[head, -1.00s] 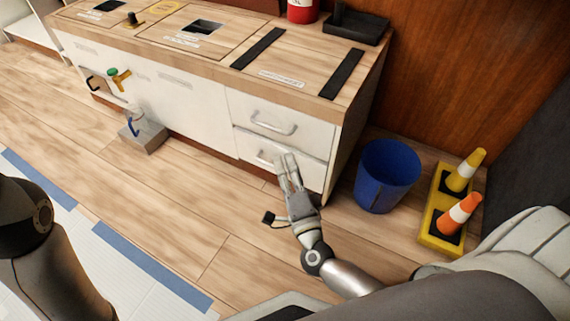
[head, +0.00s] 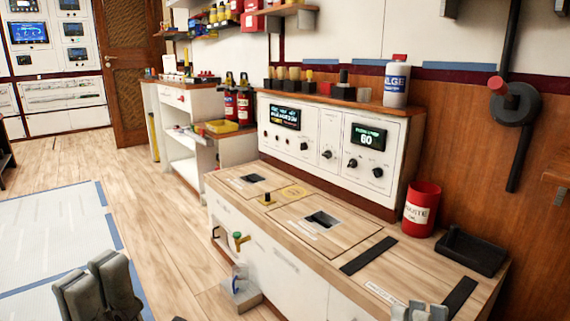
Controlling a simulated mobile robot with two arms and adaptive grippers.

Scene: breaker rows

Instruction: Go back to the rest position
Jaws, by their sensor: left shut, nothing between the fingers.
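My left gripper (head: 98,276) shows at the bottom left, grey, over the floor and the edge of the pale mat. It is shut and holds nothing. My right gripper (head: 419,312) shows only as grey tips at the bottom edge, in front of the wooden counter's near part. The rest of it is cut off by the frame, so its opening cannot be made out. Neither arm is seen beyond these parts.
A wood-topped counter (head: 284,214) runs along the right, with a control panel (head: 330,150) behind it. A red container (head: 421,210) and a black tray (head: 470,251) stand on it. A grey block (head: 240,294) is on the floor beside it. Open floor (head: 160,235) lies left.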

